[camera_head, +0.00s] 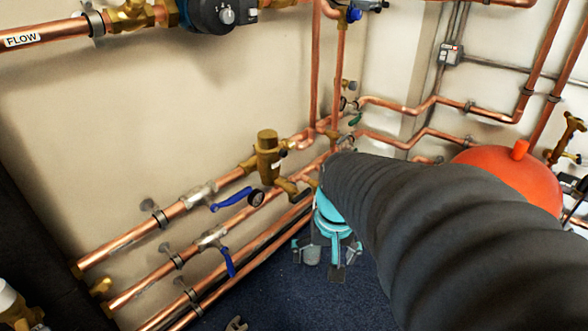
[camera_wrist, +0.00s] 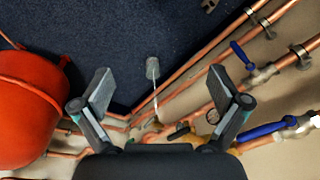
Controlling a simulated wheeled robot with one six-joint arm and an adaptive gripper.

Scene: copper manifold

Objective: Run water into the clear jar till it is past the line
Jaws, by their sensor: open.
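A small greyish, see-through-looking jar (camera_wrist: 152,68) stands on the dark blue floor in the wrist view, beyond and between my fingers. A thin pale streak, looking like running water (camera_wrist: 156,104), reaches from the brass fitting (camera_wrist: 155,125) by the pipes to the jar. My gripper (camera_wrist: 160,88) is open and empty, fingers wide apart; in the head view my gripper (camera_head: 328,252) is turquoise and low near the pipes.
Copper pipes with two blue lever valves (camera_head: 236,199) (camera_head: 227,261) and a gauge (camera_head: 256,197) run along the wall. A red vessel (camera_head: 510,174) stands at right. The blue floor (camera_head: 300,295) is mostly clear.

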